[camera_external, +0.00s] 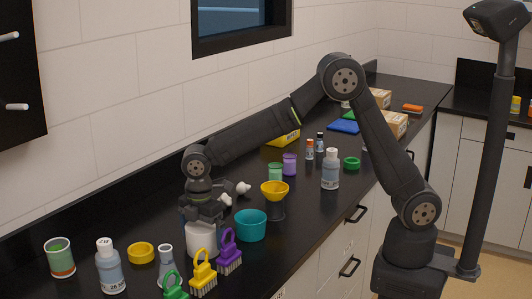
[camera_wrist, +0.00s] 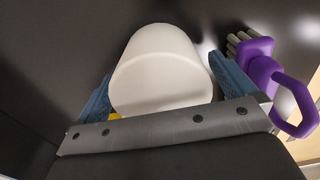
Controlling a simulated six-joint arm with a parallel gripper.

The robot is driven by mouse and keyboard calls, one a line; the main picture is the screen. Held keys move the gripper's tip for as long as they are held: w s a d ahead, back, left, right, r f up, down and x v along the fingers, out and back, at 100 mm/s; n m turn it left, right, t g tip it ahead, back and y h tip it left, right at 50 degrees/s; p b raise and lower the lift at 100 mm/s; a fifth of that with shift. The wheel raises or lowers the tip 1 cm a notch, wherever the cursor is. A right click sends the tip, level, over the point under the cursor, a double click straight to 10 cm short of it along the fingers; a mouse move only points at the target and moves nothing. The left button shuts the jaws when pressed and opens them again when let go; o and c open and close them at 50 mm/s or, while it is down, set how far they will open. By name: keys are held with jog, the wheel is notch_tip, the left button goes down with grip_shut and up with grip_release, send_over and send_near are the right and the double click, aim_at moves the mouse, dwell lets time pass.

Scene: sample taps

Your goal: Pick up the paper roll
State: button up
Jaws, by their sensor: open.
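The paper roll (camera_external: 201,240) is a white cylinder standing on the dark counter in the external view. My gripper (camera_external: 203,222) is above it, pointing down, with its fingers reaching down beside the roll. In the wrist view the white roll (camera_wrist: 162,75) lies between the two blue fingers of my gripper (camera_wrist: 160,95). The fingers are open, one on each side of the roll. I cannot tell whether either finger touches it. The roll's upper part is partly hidden by the gripper in the external view.
A purple brush (camera_external: 229,252) stands close to the roll's right, also in the wrist view (camera_wrist: 262,70). A yellow brush (camera_external: 203,272) is in front. A teal bowl (camera_external: 251,226) and a yellow funnel (camera_external: 274,191) are right. A flask (camera_external: 166,266) and bottle (camera_external: 109,268) stand left.

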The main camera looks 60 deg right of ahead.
jog(key=c, duration=1)
jog(key=shift+o, duration=0.2)
jog(key=shift+r, duration=0.1)
